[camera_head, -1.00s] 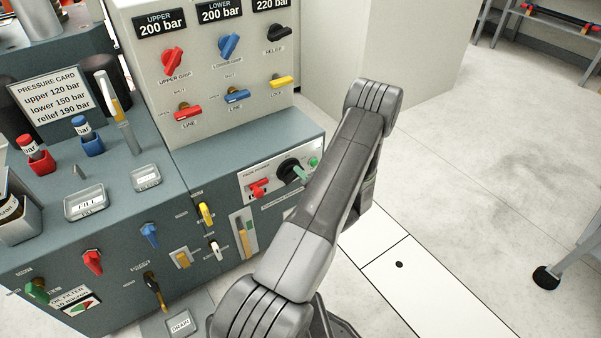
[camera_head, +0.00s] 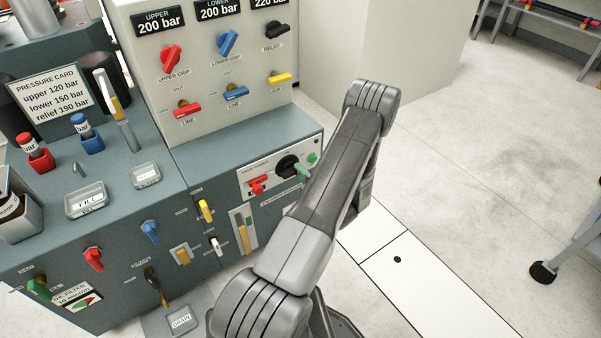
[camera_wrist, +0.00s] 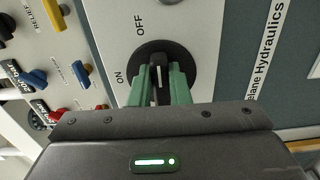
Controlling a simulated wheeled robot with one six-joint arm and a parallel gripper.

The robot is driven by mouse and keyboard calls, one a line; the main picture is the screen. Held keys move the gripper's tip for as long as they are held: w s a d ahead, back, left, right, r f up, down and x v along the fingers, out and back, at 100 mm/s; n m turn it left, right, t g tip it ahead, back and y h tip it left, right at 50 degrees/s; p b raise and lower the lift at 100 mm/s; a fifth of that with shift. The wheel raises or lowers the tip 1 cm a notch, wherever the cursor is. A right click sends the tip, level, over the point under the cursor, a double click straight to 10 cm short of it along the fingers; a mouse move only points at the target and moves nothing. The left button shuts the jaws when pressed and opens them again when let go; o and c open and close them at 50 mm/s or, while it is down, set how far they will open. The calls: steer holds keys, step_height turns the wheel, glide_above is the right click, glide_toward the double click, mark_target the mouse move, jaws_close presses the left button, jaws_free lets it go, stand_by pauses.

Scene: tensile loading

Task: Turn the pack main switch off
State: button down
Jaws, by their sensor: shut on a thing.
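The pack main switch (camera_wrist: 166,60) is a black round knob on a pale panel. In the wrist view, ON is printed to its left and OFF above it, to the left. My gripper (camera_wrist: 162,84) has green fingers, one on each side of the knob's black handle, and is shut on it. The handle with its white mark runs roughly up and down in the wrist view; its exact setting is hard to tell. In the head view, the knob (camera_head: 287,165) shows beside my green fingertips (camera_head: 306,166), and my arm covers what lies to the right.
A red switch (camera_head: 258,185) sits just left of the knob on the same panel. Above stand several coloured valve handles, such as the yellow one (camera_head: 280,78). A yellow lever (camera_head: 206,210) is lower left. Open floor (camera_head: 480,170) lies right.

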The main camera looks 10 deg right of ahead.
steer(key=c, duration=1.4)
jaws_free()
steer(key=shift+o, duration=0.2)
steer(key=shift+s, duration=0.1)
steer(key=p+v, duration=0.2)
steer(key=v, duration=1.1)
steer(key=shift+s, duration=0.3)
steer(key=shift+d, duration=0.1)
steer(key=b+x, duration=0.2)
steer(key=x, duration=1.2)
